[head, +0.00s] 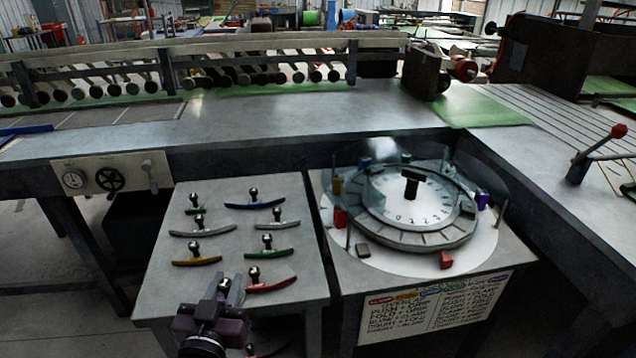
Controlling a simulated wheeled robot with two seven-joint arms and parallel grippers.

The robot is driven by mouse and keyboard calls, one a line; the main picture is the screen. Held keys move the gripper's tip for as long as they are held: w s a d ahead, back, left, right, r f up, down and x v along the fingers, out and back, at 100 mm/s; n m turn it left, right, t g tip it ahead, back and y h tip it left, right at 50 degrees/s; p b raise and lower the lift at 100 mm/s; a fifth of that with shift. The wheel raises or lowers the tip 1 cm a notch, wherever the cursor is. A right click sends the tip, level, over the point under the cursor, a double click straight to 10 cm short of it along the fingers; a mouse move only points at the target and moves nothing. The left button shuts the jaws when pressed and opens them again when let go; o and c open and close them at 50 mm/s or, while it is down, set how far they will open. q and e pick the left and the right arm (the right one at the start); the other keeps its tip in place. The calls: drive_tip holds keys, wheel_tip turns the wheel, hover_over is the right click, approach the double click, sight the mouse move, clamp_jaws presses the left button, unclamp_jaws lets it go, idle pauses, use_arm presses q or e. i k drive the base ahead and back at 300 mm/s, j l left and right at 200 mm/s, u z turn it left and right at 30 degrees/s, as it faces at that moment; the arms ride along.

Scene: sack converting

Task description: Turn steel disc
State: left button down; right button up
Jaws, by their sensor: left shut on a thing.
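The steel disc (385,208) lies flat on the right-hand stand, with numbers on its face and a black upright handle (411,183) at its centre. A wider grey segmented ring surrounds it, and a clear curved guard stands partly over it. My left gripper (233,287) is at the front of the left-hand stand, well to the left of the disc and apart from it. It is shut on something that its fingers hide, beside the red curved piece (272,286). My right gripper is not in view.
Several knobbed curved pieces, such as a blue one (255,206) and a yellow one (197,262), lie on the left-hand stand (165,285). Small coloured blocks, including a red one (446,261), and thin posts ring the disc. A red-knobbed lever (618,131) stands at right.

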sight(411, 208)
drive_tip(key=i+l, duration=0.1)
drive_tip(key=l, duration=0.4)
drive_tip(key=i+l, duration=0.1)
drive_tip(key=l, duration=0.35)
drive_tip(key=i+l, duration=0.1)
drive_tip(key=l, duration=0.4)
drive_tip(key=i+l, duration=0.1)
drive_tip(key=l, duration=0.4)
drive_tip(key=i+l, duration=0.1)
drive_tip(key=l, duration=0.35)
drive_tip(key=i+l, duration=0.1)
drive_tip(key=l, duration=0.4)
